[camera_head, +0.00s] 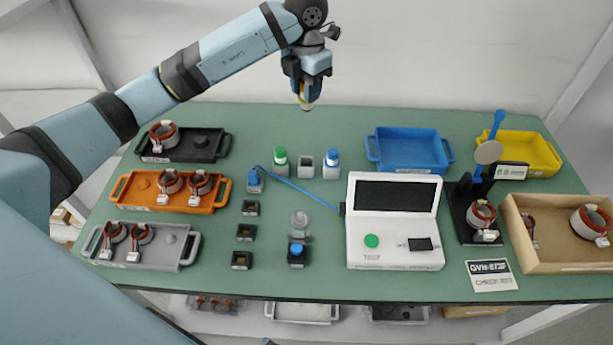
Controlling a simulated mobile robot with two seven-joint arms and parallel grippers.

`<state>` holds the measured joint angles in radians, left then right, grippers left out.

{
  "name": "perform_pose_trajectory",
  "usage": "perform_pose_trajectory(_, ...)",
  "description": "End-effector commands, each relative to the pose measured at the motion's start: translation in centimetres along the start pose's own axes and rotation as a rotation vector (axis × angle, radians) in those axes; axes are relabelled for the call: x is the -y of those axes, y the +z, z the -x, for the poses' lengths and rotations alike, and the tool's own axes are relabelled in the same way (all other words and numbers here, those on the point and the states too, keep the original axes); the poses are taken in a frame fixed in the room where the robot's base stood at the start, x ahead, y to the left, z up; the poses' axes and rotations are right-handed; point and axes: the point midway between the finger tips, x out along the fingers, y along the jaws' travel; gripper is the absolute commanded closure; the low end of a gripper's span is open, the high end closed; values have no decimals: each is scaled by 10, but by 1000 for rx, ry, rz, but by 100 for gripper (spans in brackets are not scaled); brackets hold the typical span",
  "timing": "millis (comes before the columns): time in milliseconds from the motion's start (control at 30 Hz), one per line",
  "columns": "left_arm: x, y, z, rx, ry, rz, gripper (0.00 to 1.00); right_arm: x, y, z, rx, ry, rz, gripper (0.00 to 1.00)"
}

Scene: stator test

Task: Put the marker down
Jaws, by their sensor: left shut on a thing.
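My left gripper (306,84) is above the back edge of the green table (270,122), pointing down. It is shut on the marker (306,99), a small thing of which only a yellowish and dark lower part shows; the fingers hide the rest. Below it on the table stand a green-capped bottle (281,161) and a blue-capped bottle (331,164), with a small grey open holder (305,168) between them. The holder looks empty. The marker is apart from all of these. My right gripper is not in view.
A white tester (393,230) stands at centre right, with a blue tray (409,145) behind it. Black (205,152), orange (124,192) and grey (187,240) trays line the left. A cardboard box (545,255) and yellow tray (535,146) are right. Free table lies behind the bottles.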

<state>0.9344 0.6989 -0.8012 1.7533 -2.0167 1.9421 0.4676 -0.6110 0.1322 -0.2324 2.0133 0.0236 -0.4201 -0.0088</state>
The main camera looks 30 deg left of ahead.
Motion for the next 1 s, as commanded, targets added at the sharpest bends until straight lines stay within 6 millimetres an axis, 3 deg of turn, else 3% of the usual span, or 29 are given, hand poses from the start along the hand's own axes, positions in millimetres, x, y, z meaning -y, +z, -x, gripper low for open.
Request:
perform_pose_trajectory(167, -5, 3, -3, -4, -6, 158, 92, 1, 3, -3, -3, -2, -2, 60)
perform_pose_trajectory(267, -5, 3, -15, -6, -7, 179, 92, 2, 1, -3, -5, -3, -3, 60)
perform_pose_trajectory(700, -4, 2, -128, -8, -7, 177, 92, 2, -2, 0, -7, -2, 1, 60)
perform_pose_trajectory(833, -3, 2, -148, -6, -7, 175, 92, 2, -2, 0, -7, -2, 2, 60)
perform_pose_trajectory(1000, -4, 3, -159, -3, -6, 176, 92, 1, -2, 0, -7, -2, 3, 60)
